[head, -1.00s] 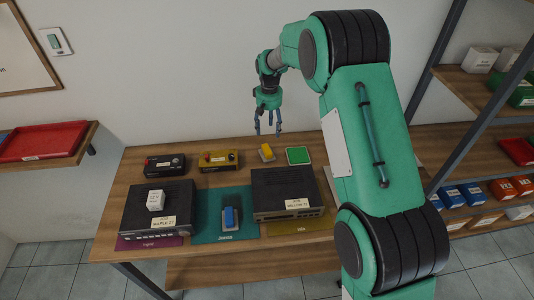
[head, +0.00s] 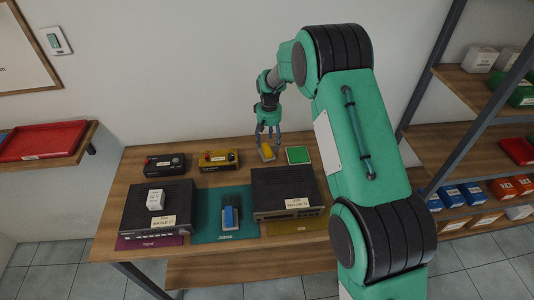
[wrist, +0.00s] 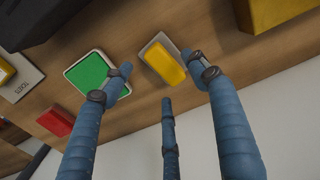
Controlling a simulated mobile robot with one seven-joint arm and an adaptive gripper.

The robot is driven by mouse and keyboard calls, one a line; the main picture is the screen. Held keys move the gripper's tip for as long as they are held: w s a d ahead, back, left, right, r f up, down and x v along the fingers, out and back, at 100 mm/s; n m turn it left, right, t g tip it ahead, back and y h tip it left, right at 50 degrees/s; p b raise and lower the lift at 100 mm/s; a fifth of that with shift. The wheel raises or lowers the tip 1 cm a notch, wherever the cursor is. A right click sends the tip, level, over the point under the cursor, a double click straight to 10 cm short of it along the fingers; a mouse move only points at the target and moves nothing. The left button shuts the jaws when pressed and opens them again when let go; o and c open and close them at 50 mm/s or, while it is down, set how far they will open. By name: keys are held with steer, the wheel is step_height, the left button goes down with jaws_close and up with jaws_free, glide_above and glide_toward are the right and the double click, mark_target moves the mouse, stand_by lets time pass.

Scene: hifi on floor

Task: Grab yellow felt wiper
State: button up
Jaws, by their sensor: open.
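The yellow felt wiper (head: 267,151) lies on the wooden table near its back edge, between a yellow box and a green square pad. It has a yellow block on a grey base. In the wrist view the wiper (wrist: 163,64) shows ahead of my fingers, nearer the right one. My gripper (head: 268,139) is open and close above the wiper, fingers pointing down. In the wrist view my gripper's blue fingers (wrist: 160,85) are spread and hold nothing. I cannot tell whether any finger touches the wiper.
The green pad (head: 298,155) lies just right of the wiper, and the yellow box (head: 218,160) stands left. A black hifi unit (head: 285,192) stands in front. A blue wiper (head: 230,217) lies on the teal mat (head: 207,232). The wall is close behind.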

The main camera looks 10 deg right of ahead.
mark_target(269, 149)
steer(key=shift+f, duration=0.25)
steer(key=shift+f, duration=0.15)
steer(key=shift+f, duration=2.45)
steer(key=shift+d, duration=0.1)
steer(key=c, duration=1.3)
